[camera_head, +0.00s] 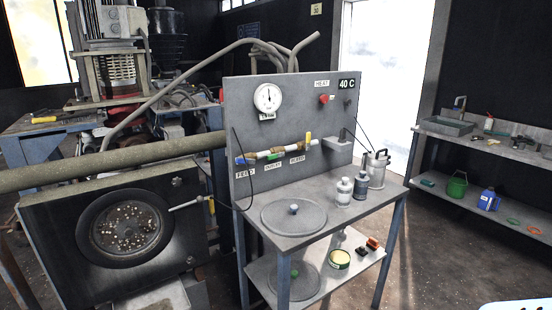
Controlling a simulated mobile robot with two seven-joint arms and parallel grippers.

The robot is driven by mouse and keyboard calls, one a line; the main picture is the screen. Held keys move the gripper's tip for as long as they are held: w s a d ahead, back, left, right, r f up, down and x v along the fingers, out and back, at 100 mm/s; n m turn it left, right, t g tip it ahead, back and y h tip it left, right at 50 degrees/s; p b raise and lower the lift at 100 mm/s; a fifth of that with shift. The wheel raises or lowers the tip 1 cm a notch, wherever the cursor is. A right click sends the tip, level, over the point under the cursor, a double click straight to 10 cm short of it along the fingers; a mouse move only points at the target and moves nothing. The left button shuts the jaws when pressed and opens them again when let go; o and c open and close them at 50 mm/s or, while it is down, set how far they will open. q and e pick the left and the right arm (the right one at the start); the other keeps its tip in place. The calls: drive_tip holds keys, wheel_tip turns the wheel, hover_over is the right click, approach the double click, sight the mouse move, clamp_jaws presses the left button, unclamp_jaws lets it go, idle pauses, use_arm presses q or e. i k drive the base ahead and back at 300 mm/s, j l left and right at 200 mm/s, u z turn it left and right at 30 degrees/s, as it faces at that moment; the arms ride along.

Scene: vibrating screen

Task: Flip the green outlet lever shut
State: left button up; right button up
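The green outlet lever (272,156) is on the pipe (290,148) across the grey upright panel (300,115), above the label OUTLET. It looks small and low against the pipe; its exact angle is too small to tell. To its left is a blue lever (245,160) above FEED, which looks roughly level. To its right a yellow lever (308,137) stands up from the pipe above BLEED. Nothing covers the green lever.
The bench top (335,205) below the panel bears a round grey lid (293,216), two bottles (344,190) and a metal can (375,170). A gauge (268,98) and red knob (324,99) sit above the pipe. A thick horizontal tube (120,160) runs at left. Floor at right is clear.

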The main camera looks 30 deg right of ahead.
sight(281, 154)
drive_tip(key=i+l+u, duration=0.15)
drive_tip(key=l, duration=0.5)
drive_tip(key=i+l+u, duration=0.15)
drive_tip(key=l, duration=0.5)
drive_tip(key=l+u, duration=0.15)
drive_tip(key=l, duration=0.5)
